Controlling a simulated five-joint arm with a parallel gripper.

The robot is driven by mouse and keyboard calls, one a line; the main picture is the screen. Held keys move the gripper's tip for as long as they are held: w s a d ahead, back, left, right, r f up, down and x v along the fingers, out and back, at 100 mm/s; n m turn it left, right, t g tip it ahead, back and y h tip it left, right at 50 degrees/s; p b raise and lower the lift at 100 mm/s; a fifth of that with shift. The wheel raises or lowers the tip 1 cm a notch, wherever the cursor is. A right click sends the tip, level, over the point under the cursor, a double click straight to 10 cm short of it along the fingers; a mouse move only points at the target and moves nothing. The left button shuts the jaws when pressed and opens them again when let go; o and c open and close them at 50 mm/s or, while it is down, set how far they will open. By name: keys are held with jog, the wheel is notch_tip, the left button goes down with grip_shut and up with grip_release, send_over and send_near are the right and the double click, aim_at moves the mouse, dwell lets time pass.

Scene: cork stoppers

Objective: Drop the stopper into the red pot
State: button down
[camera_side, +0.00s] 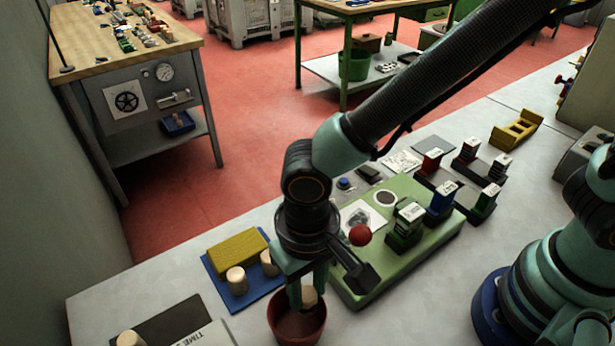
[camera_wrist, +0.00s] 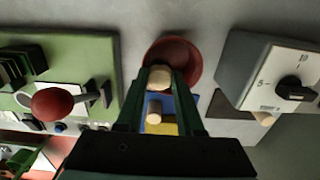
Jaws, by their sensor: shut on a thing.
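The red pot (camera_side: 297,325) stands on the grey table at the bottom middle of the side view. It also shows in the wrist view (camera_wrist: 186,52) at the fingertips. My gripper (camera_side: 307,290) points down above the pot and is shut on a cork stopper (camera_side: 309,297). The held stopper shows between the fingers in the wrist view (camera_wrist: 159,78), over the near part of the pot. Its exact height above the rim is hard to tell.
Two more stoppers (camera_side: 237,281) stand on a blue tray (camera_side: 218,287) with a yellow block (camera_side: 238,252). Another stopper (camera_side: 130,339) is by a timer box (camera_side: 190,335). A green board (camera_side: 372,292) with a red-knobbed lever (camera_side: 360,236) lies close right of my gripper.

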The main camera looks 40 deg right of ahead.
jog(key=shift+c, duration=2.3)
grip_release()
notch_tip(320, 180, up, 12)
jog(key=w+d+r+t, duration=0.1)
jog(key=w+d+t, duration=0.1)
jog(key=d, duration=0.7)
jog(key=w+d+r+t, duration=0.1)
jog(key=w+d+r, duration=0.1)
jog(key=d, duration=0.8)
jog(key=w+d+r+t, duration=0.1)
jog(key=w+d+t, duration=0.1)
jog(key=d, duration=0.7)
jog(key=shift+d+r+t, duration=0.3)
jog(key=shift+d+r, duration=0.05)
jog(key=shift+d, duration=0.05)
